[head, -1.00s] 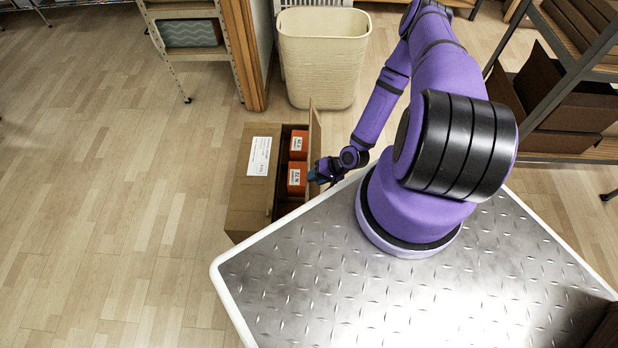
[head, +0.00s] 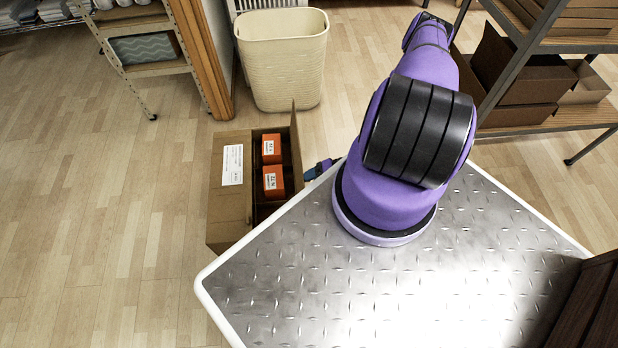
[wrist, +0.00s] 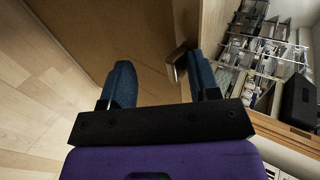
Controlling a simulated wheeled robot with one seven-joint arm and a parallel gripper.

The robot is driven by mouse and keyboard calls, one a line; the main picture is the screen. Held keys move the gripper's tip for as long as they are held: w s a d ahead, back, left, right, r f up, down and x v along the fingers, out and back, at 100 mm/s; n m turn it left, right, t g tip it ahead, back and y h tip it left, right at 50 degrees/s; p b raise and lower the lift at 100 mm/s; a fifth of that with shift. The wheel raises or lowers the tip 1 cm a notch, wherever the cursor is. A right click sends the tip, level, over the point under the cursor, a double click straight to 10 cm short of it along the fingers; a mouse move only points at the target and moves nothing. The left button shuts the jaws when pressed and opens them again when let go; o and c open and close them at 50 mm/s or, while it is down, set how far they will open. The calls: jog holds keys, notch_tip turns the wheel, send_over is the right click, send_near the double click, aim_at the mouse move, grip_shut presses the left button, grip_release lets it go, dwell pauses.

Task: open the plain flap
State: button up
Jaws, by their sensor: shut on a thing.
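A cardboard box (head: 228,215) stands on the floor left of my metal deck. Its left flap (head: 232,165), with a white label, lies flat over the left half. The plain flap (head: 297,150) on the right stands roughly upright, leaving the right half open. Two orange cartons (head: 272,149) show inside. My gripper (head: 311,173) is at the plain flap's outer right side, partly hidden behind my arm and deck. In the wrist view, its blue fingers (wrist: 160,82) stand apart before a broad brown cardboard surface (wrist: 105,35). It is shut on the plain flap; the exact contact is unclear.
A cream bin (head: 283,60) stands behind the box, beside a wooden post (head: 203,60) and a shelf rack (head: 140,50). Another rack with cardboard boxes (head: 515,75) is at the right. Floor left of the box is clear.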

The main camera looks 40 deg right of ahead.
jog(key=shift+o, duration=0.4)
jog(key=shift+s+d+f+t+y, duration=0.3)
jog(key=shift+s+d+f+y, duration=0.2)
jog(key=shift+s+d+f, duration=0.5)
jog(key=shift+d+f, duration=0.1)
jog(key=shift+s+d+f+t+y, duration=0.2)
jog(key=shift+d+f+t+y, duration=0.3)
jog(key=shift+d+y, duration=0.1)
dwell(0.8)
dwell(0.5)
jog(key=o, duration=0.7)
jog(key=shift+c, duration=0.2)
